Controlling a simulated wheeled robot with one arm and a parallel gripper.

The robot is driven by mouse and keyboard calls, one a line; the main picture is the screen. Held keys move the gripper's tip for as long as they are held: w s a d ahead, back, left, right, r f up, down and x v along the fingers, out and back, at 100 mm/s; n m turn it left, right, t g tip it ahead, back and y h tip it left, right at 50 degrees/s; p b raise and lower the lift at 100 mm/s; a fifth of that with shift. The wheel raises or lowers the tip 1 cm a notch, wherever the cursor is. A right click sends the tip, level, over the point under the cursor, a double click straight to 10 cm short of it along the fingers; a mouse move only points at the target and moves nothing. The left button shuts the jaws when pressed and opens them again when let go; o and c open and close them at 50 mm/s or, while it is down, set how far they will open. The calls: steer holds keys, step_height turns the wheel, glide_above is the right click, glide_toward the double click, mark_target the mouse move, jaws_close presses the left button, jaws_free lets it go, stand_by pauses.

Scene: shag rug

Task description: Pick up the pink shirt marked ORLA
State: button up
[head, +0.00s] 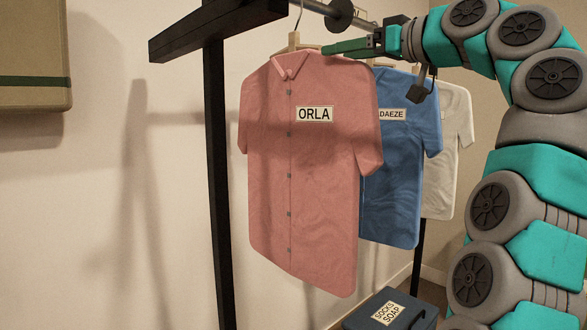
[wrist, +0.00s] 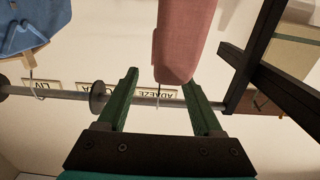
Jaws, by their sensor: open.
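The pink shirt (head: 310,190) marked ORLA hangs at the front of the rail on a wooden hanger (head: 294,44) with a thin hook. It also shows in the wrist view (wrist: 185,40), upside down and seen edge-on. My gripper (head: 326,50) is at the shirt's shoulder, beside the hanger, just below the rail. In the wrist view my gripper (wrist: 161,77) is open, its green fingers apart. The shirt's top and the hanger hook show between and just beyond the fingers; I cannot tell whether they touch.
A blue shirt (head: 400,170) marked DAEZE, its first letter perhaps hidden, and a white shirt (head: 447,150) hang behind. The rail (wrist: 65,94) carries a dark disc (wrist: 98,98) and name tags. A black rack post (head: 217,180) stands left. A dark box (head: 365,315) marked SOCKS SOAP sits below.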

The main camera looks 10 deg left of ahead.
steer(key=p+x, duration=0.1)
steer(key=x, duration=0.3)
steer(key=shift+a, duration=0.35)
steer(key=shift+c, duration=0.4)
jaws_close()
stand_by(0.6)
